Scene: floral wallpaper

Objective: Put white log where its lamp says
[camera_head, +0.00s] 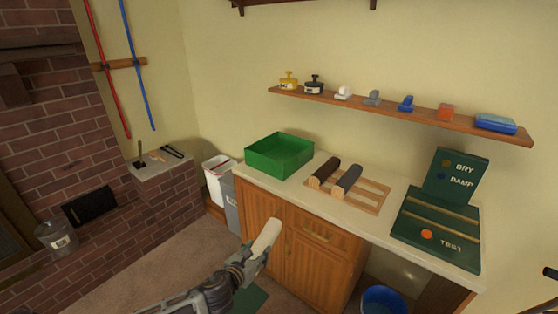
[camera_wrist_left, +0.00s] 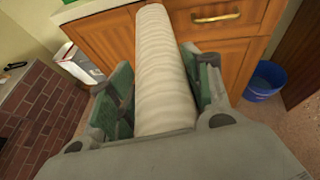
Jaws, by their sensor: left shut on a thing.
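The white log (camera_head: 267,237) is held in my left gripper (camera_head: 250,258), in front of the wooden cabinet and below the counter top. In the left wrist view the pale, ridged log (camera_wrist_left: 162,70) sits between the two green-padded fingers and points away toward the cabinet. The dark green tester (camera_head: 437,232) stands on the right of the counter, with an orange button marked TEST and an upright panel (camera_head: 455,178) marked DRY and DAMP. Both panel lamps look dark. My right gripper is out of view.
A green crate (camera_head: 279,156) stands on the counter's left. A wooden rack (camera_head: 373,195) holds a dark brown log (camera_head: 325,172) and a grey log (camera_head: 347,180). Bins (camera_head: 219,180) stand left of the cabinet, a blue bucket (camera_head: 384,299) at lower right. A shelf (camera_head: 400,115) hangs above.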

